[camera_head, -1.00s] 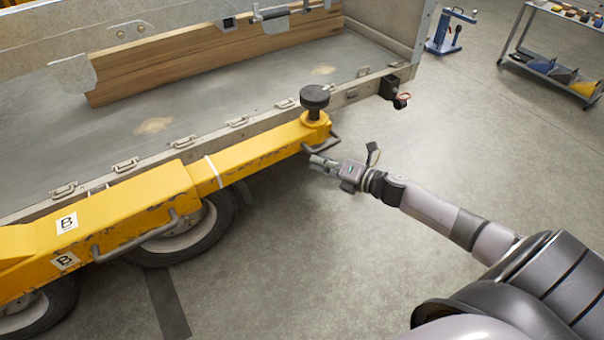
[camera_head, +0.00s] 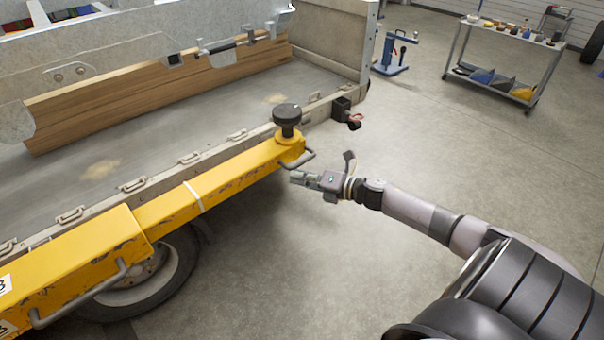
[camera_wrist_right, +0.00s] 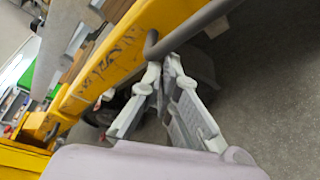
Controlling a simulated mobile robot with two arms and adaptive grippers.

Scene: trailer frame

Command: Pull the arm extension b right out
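The yellow arm extension (camera_head: 220,180) runs out beside the trailer bed, with a black round knob (camera_head: 287,117) on its outer end. A grey bar handle (camera_head: 300,160) sits on that end. My right gripper (camera_head: 293,177) is just below the handle in the head view, with a small gap visible. In the wrist view its fingertips (camera_wrist_right: 163,66) come together close to the handle (camera_wrist_right: 190,28), and nothing shows between them. Whether they touch the bar is unclear. The yellow arm body (camera_head: 75,265) has a second grey handle (camera_head: 85,295). My left gripper is out of view.
The grey trailer bed (camera_head: 150,150) with a wooden board (camera_head: 140,90) lies behind the arm. A wheel (camera_head: 145,285) is under it. A blue stand (camera_head: 393,55) and a tool cart (camera_head: 500,60) stand farther back. The floor around my right arm is clear.

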